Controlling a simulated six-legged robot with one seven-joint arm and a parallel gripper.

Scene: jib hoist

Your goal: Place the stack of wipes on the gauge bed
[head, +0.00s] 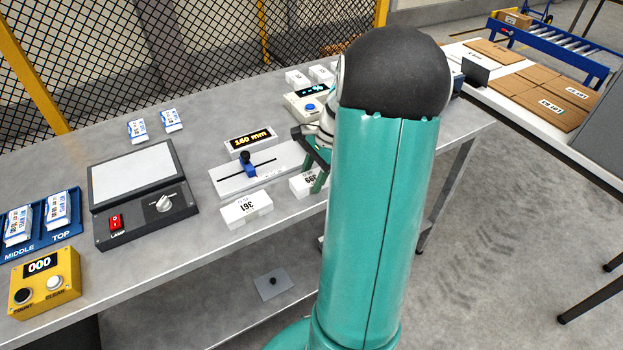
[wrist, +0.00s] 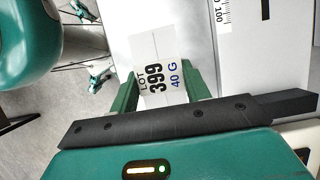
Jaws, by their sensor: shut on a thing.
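My gripper (wrist: 163,88) has its two green fingers on either side of a white block-shaped stack (wrist: 160,55) labelled LOT 399, 40 G. In the head view this stack (head: 301,184) shows near the front edge of the bench, partly hidden by my arm. I cannot tell whether it touches the bench. The gauge bed (head: 226,181) is a pale plate with a slot and a blue slider (head: 247,166), just left of and behind the held stack. Its scale (wrist: 223,15) shows at the top of the wrist view. The bed's right end is hidden by my arm.
Another white stack (head: 246,208), marked 361, lies in front of the gauge bed. A display (head: 250,142) stands behind it. To the left are a lamp panel (head: 143,187), small packets, a blue tray (head: 76,223) and a yellow counter (head: 45,281). The bench's front edge is close.

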